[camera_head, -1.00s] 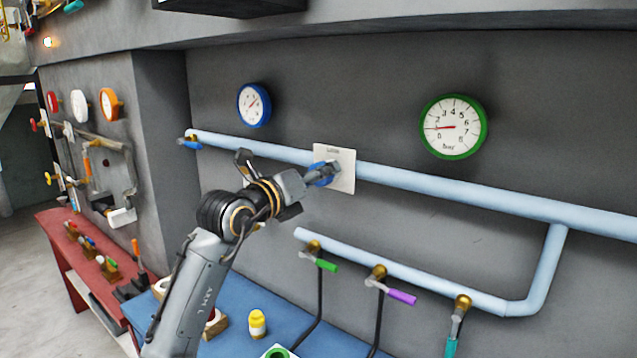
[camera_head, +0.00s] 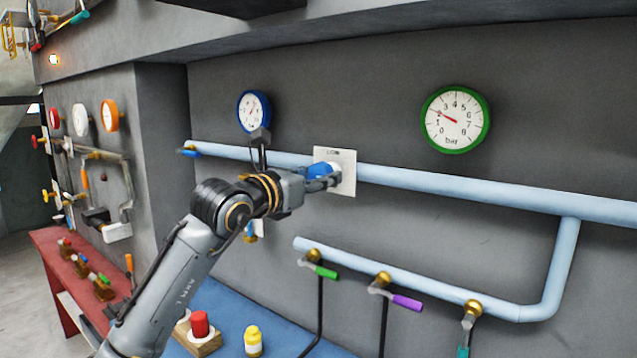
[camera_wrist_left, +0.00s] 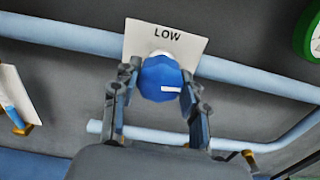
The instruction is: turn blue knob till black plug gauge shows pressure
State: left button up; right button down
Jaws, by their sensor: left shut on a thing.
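The blue knob (camera_head: 320,169) sits in front of a white plate (camera_head: 346,158) on the light-blue pipe. In the left wrist view the knob (camera_wrist_left: 158,72) has a white mark at its lower right, and the plate (camera_wrist_left: 190,46) reads LOW. My left gripper (camera_head: 328,178) is shut on the knob, one finger on each side. A green-rimmed gauge (camera_head: 456,135) marked bar has its red needle near 2. I cannot make out which gauge has a black plug. My right gripper is not in view.
A lower pipe (camera_head: 400,284) carries green (camera_head: 325,272), purple (camera_head: 406,302) and teal (camera_head: 463,351) handles. A yellow bottle (camera_head: 253,341) and a red object (camera_head: 200,324) stand on the blue bench. More gauges and a red bench (camera_head: 62,250) are at left.

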pick_arm(q)
jog(key=shift+f, duration=0.1)
dwell(0.3)
jog(key=o, duration=1.2)
jog(key=shift+c, duration=0.2)
jog(key=v, duration=1.2)
